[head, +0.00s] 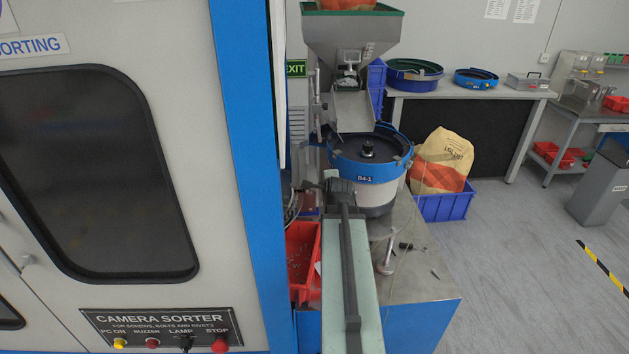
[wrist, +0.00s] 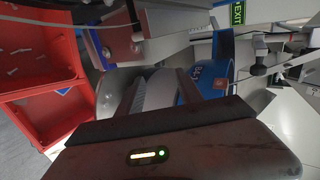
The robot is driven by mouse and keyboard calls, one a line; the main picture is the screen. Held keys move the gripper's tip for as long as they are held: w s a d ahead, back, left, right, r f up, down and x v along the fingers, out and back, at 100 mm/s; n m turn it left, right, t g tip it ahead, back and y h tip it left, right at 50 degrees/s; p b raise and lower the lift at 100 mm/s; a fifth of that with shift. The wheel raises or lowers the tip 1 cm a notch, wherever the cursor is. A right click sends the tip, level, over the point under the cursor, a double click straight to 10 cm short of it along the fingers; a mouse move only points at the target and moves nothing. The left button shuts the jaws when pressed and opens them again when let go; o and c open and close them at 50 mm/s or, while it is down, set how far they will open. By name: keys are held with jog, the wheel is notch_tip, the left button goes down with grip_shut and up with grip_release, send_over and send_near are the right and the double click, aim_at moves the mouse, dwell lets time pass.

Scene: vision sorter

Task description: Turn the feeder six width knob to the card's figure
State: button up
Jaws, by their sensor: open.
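My gripper (wrist: 158,82) shows in the wrist view as two dark fingers, apart, with nothing seen held between them. Beyond them is the blue bowl feeder (wrist: 218,77); in the head view the bowl feeder (head: 369,170) carries the label B4-1. A small dark reddish box (wrist: 124,32) with small knob-like parts is above the left finger in the wrist view, apart from it. I cannot tell whether one of these parts is the width knob. No figure card for feeder six can be made out.
A red bin (wrist: 38,62) with loose screws is left in the wrist view; a red bin (head: 302,262) also stands below the bowl in the head view. The camera sorter cabinet (head: 150,250) fills the left. Open floor (head: 520,260) lies right.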

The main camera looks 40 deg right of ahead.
jog(key=b+x, duration=0.4)
jog(key=x, duration=0.3)
jog(key=shift+w+f, duration=0.2)
jog(key=shift+d, duration=0.15)
grip_shut()
jog(key=t+h+b, duration=0.1)
jog(key=b, duration=0.2)
jog(key=t+b, duration=0.1)
jog(key=b, duration=0.2)
jog(key=shift+s+f+t+h+b, duration=0.1)
jog(key=shift+f+t+h+b, duration=0.2)
jog(key=shift+f+h+b, duration=0.1)
